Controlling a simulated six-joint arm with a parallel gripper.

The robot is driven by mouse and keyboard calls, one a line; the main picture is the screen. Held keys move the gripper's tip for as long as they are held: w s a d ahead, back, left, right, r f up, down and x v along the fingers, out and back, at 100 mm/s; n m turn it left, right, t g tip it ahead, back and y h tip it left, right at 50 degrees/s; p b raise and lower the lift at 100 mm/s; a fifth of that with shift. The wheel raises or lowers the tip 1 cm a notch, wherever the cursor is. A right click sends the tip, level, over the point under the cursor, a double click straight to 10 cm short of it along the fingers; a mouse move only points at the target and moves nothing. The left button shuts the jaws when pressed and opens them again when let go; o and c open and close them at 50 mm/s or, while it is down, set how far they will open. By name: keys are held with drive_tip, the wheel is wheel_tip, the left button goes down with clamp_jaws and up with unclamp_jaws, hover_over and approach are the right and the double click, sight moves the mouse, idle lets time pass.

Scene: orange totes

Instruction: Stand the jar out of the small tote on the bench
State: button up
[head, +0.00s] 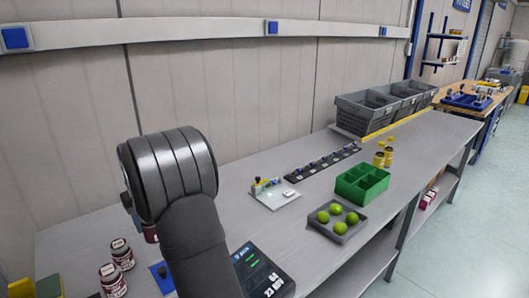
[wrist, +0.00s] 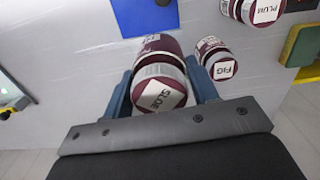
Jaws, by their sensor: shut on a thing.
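A dark red jar with a white SLOE label on its lid (wrist: 160,92) is between the two blue fingers of my gripper (wrist: 163,98) in the wrist view. The fingers are shut on its sides, with the lid towards the camera. A bit of dark red shows beside my arm in the head view, probably this jar. I cannot tell whether its base touches the bench (head: 235,205). I see no small tote that I can make out.
A FIG jar (wrist: 214,58) stands close to my right finger, a PLUM jar (wrist: 252,10) beyond it. A blue plate (wrist: 146,16) lies ahead. A green tray (head: 362,183), a tray of green balls (head: 337,222) and grey crates (head: 370,112) stand along the bench.

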drive_tip(key=w+d+f+m, duration=0.2)
drive_tip(key=w+d+m, duration=0.2)
drive_tip(key=d, duration=0.9)
drive_tip(key=w+d+f+m, duration=0.3)
drive_tip(key=d+m, duration=0.2)
drive_tip(key=d, duration=0.8)
drive_tip(key=w+d+f+m, duration=0.2)
drive_tip(key=w+d+m, duration=0.2)
drive_tip(key=d, duration=0.9)
drive_tip(key=s+a+r+n, duration=0.5)
drive_tip(key=a+r+n, duration=0.1)
drive_tip(key=a+n, duration=0.25)
drive_tip(key=s+a+r+n, duration=0.2)
drive_tip(key=s+a+n, duration=1.1)
drive_tip(key=s+a, duration=0.5)
drive_tip(key=shift+s+a+f, duration=0.65)
drive_tip(key=shift+a+f, duration=1.15)
drive_tip(key=shift+f, duration=0.05)
drive_tip(key=shift+s+a+f, duration=0.65)
drive_tip(key=shift+a+f, duration=1.15)
drive_tip(key=shift+f, duration=0.05)
drive_tip(key=shift+s+a+f, duration=0.65)
drive_tip(key=shift+a+f, duration=1.15)
drive_tip(key=shift+f, duration=0.05)
drive_tip(key=shift+f, duration=0.2)
